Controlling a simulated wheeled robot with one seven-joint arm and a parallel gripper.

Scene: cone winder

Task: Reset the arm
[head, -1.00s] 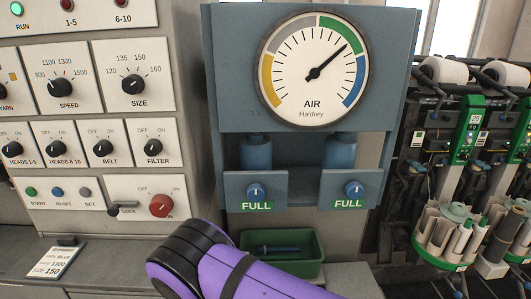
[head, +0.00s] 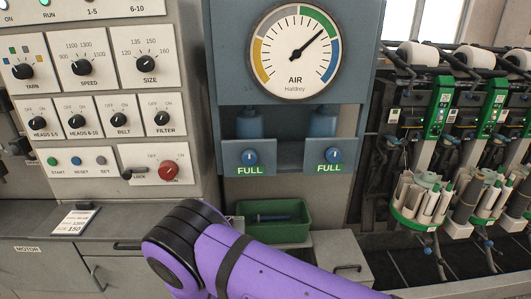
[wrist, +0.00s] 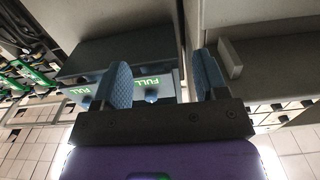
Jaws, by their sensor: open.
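My arm, purple with black joints, reaches across the lower middle of the head view; its gripper end is out of that view. In the wrist view my gripper (wrist: 162,82) shows two blue textured fingers standing wide apart with nothing between them. Behind the fingers is the blue-grey air unit with green FULL labels (wrist: 92,88). In the head view that air unit (head: 228,60) carries a round AIR gauge (head: 295,48), its needle in the green band, and two blue knobs above FULL labels.
A green bin (head: 280,228) holding a dark blue tool sits below the air unit. The control panel (head: 90,110) with dials and a red knob (head: 168,173) is at left, with a white card (head: 76,220) on the ledge. Winding heads (head: 455,130) stand at right.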

